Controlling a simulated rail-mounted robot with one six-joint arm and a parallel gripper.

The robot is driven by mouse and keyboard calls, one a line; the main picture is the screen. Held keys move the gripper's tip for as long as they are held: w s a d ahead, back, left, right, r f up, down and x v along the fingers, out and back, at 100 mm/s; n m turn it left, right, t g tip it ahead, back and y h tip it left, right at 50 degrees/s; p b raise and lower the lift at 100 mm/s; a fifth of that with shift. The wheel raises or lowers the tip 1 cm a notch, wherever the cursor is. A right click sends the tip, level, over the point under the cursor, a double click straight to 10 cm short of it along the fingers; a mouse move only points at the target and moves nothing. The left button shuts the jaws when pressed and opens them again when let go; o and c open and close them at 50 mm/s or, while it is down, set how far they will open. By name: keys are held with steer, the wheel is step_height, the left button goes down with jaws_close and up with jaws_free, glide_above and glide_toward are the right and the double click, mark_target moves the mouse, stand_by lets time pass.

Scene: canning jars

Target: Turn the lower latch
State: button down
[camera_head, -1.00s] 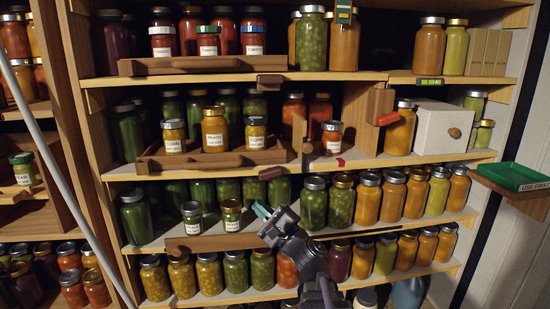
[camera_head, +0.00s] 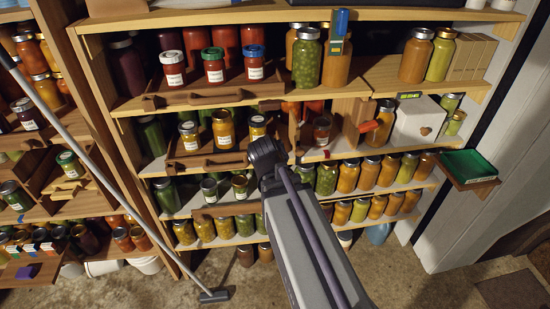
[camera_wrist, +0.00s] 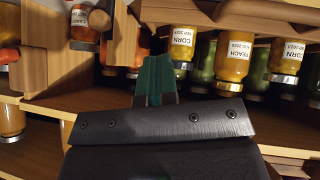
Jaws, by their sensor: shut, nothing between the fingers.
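The upper latch, a dark wooden block (camera_head: 270,104), sits on the front edge of the upper shelf in the head view. The lower latch is not visible in the head view; my wrist covers the shelf edge below the middle tray. In the wrist view my gripper (camera_wrist: 154,82) has green fingers, shut together and empty. They point at the shelf close to a pale wooden upright (camera_wrist: 126,42). I cannot tell whether they touch anything. The fingers are hidden in the head view.
The wrist view is upside down. A small jar (camera_head: 322,130) stands to the right. A red handle (camera_head: 371,126) and a white drawer (camera_head: 414,122) are farther right.

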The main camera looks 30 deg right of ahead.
steer(key=s+f+b+x, duration=0.2)
steer(key=b+x, duration=0.8)
steer(key=x, duration=0.2)
steer(key=shift+w+f+b, duration=0.2)
steer(key=shift+f+b, duration=0.1)
steer(key=shift+b, duration=0.05)
steer(key=shift+s+d+f+b, duration=0.3)
steer(key=shift+d+f+b, duration=0.1)
steer(key=shift+f+b, duration=0.2)
steer(key=shift+r, duration=0.1)
